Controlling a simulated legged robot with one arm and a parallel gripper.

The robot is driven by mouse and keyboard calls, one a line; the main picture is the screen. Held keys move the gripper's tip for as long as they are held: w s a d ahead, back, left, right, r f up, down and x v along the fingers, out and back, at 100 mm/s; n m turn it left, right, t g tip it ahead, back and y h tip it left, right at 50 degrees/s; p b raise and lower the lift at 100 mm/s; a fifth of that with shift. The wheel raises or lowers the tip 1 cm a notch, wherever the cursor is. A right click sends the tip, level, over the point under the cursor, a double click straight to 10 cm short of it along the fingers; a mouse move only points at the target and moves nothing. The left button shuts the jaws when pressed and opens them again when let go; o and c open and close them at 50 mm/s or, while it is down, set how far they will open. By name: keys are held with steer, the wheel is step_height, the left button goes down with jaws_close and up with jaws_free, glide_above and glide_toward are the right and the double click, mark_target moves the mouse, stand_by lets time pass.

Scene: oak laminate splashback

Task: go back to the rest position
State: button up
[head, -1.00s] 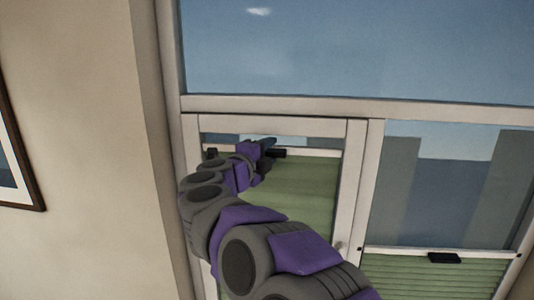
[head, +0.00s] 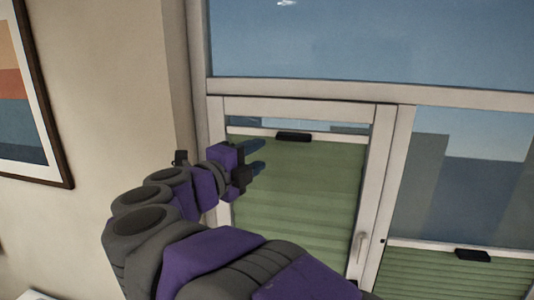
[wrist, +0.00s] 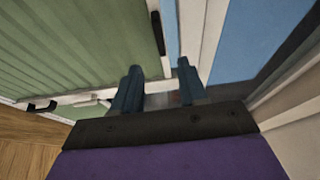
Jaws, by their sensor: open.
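My gripper (head: 258,158) is in front of the left window, near the upper left part of its green pleated blind (head: 305,185). Its two blue fingers are apart with nothing between them. In the wrist view my gripper (wrist: 158,88) also shows open and empty. The black handle (head: 294,137) on the blind's top rail is to the upper right of the fingers, apart from them. My purple and grey arm reaches up from the bottom of the head view and hides the lower left of the window.
A white window frame (head: 388,180) divides the left window from the right one, where a second green blind (head: 455,275) hangs lower with its own black handle (head: 473,255). A window lever (head: 361,245) sits on the frame. A framed picture (head: 62,165) hangs on the left wall.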

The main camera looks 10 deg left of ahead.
steer(key=shift+v, duration=0.85)
